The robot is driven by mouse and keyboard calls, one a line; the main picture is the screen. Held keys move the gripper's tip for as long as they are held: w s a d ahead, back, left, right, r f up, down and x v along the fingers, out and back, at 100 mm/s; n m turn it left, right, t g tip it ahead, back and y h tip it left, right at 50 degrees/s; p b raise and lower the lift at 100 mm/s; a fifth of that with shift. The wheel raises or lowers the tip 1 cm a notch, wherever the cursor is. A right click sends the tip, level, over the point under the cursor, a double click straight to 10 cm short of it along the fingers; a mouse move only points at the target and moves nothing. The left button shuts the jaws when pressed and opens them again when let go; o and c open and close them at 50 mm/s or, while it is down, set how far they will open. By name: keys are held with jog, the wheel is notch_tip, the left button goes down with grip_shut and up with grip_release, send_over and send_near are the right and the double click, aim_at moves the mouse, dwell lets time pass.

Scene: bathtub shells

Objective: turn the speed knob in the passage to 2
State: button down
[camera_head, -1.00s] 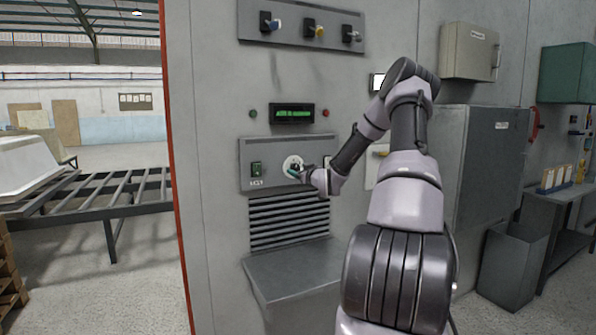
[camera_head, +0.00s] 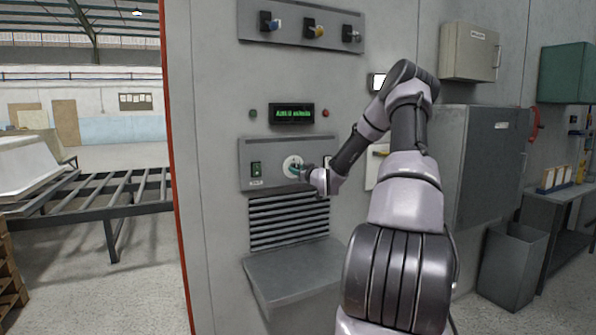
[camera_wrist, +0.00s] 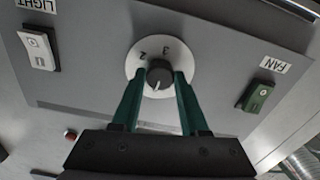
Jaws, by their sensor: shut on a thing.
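The speed knob (camera_wrist: 159,77) is a small dark round knob with a light line on its face, at the middle of a white dial (camera_wrist: 135,62). The digits 2 and 3 show on the dial above the knob in the wrist view; other marks are hidden or unclear. The light line points down in that view, away from the digits. My gripper (camera_wrist: 160,73) has its green fingers on both sides of the knob, shut on it. In the head view my gripper (camera_head: 297,170) reaches the white dial (camera_head: 291,160) from the right and partly covers it.
A green switch (camera_wrist: 258,96) labelled FAN and a white switch (camera_wrist: 38,51) labelled LIGHT flank the dial. A green-lit display (camera_head: 292,113) hangs above. A grey ledge (camera_head: 295,272) juts out below the vents. A row of rotary switches (camera_head: 314,29) is higher up.

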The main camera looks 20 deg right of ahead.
jog(key=m, duration=2.3)
dwell(0.5)
jog(key=shift+c, duration=2.1)
grip_release()
jog(key=s, duration=1)
jog(key=shift+s+d, duration=0.2)
jog(key=shift+s, duration=0.2)
